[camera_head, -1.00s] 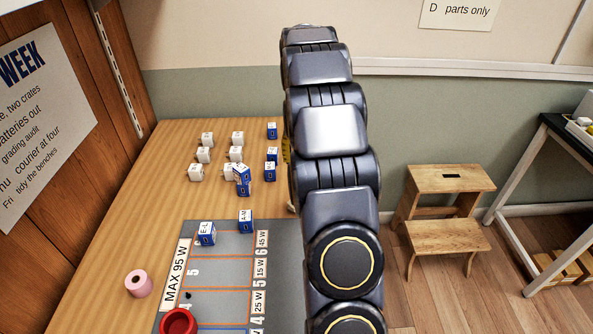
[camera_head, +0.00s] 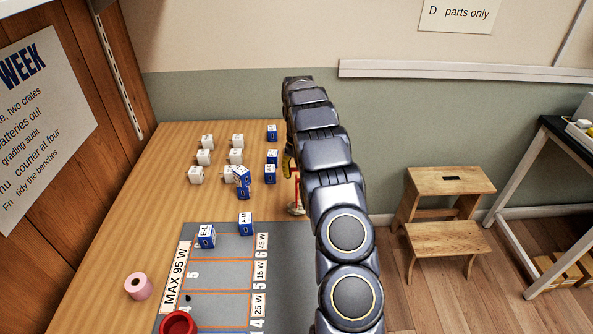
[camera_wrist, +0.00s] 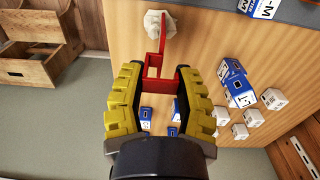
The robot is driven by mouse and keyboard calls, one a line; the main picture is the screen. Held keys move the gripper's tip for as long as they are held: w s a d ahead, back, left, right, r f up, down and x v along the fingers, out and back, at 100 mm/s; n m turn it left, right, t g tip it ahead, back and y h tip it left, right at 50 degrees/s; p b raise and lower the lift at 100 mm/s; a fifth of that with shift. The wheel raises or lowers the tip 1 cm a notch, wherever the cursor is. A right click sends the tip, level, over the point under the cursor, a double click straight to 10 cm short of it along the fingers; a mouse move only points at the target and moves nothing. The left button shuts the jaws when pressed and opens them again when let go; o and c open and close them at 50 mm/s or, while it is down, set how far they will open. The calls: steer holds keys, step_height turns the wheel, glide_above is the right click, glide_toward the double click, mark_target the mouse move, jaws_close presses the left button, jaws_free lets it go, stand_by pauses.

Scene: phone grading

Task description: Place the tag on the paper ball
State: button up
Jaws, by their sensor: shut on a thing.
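My gripper (camera_wrist: 160,78), with yellow finger pads, is shut on a red tag (camera_wrist: 154,88) in the wrist view. The tag has a stepped shape, and its narrow strip points toward the top of the picture. The white crumpled paper ball (camera_wrist: 157,20) lies on the wooden table beyond the fingertips. The strip's tip overlaps the ball's edge in this view; I cannot tell whether they touch. In the head view the red tag (camera_head: 295,188) shows in part beside my arm, above the ball (camera_head: 296,209), which is partly hidden by the arm.
White and blue chargers (camera_wrist: 236,84) stand on the wooden table (camera_head: 165,180) to the left of my arm in the head view. A grey mat (camera_head: 230,268), a pink roll (camera_head: 138,285) and a red container (camera_head: 178,324) are nearer. A wooden step stool (camera_head: 450,185) stands on the floor.

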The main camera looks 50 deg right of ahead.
steer(key=shift+f, duration=0.15)
steer(key=o, duration=0.8)
